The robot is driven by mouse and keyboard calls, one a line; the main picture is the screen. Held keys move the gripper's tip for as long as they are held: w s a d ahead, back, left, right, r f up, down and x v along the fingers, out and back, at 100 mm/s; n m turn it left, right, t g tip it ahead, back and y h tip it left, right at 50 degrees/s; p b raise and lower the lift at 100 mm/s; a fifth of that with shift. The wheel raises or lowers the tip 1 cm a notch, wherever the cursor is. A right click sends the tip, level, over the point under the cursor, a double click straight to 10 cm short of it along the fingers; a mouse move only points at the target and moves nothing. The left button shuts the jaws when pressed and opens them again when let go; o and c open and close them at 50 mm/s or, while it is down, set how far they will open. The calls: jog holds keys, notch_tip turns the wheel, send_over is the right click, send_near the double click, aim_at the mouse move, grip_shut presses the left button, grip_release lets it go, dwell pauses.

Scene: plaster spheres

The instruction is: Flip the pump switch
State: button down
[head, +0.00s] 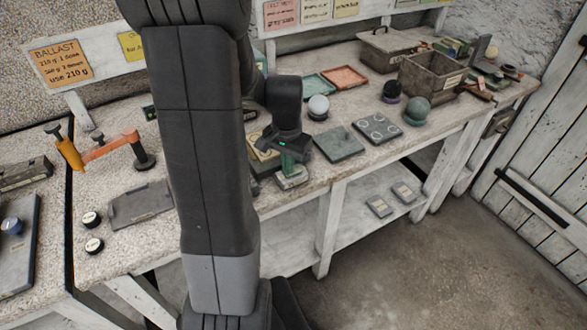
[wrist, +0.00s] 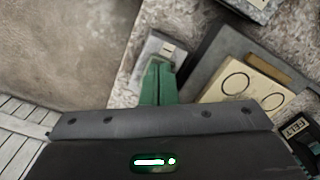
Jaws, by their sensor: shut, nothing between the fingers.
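A small pale grey box (head: 291,181) that looks like the pump switch sits at the bench's front edge in the head view. It also shows just beyond my fingertips in the wrist view (wrist: 160,50), with a lighter patch on top. My gripper (head: 289,166) has green fingers and points down over this box. In the wrist view my gripper (wrist: 158,72) is shut and holds nothing. The fingers hide part of the box, and I cannot tell whether they touch it. The switch's lever position is not clear.
A beige panel with ring marks (wrist: 245,88) and a block labelled FELT (wrist: 301,133) lie close right of the fingers. A dark green plate (head: 340,145), a white sphere (head: 318,105) and a green sphere (head: 416,110) stand rightward. Open floor (head: 400,270) lies in front.

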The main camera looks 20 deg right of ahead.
jog(key=shift+r, duration=0.1)
jog(key=shift+r+p, duration=1.95)
jog(key=shift+r, duration=0.4)
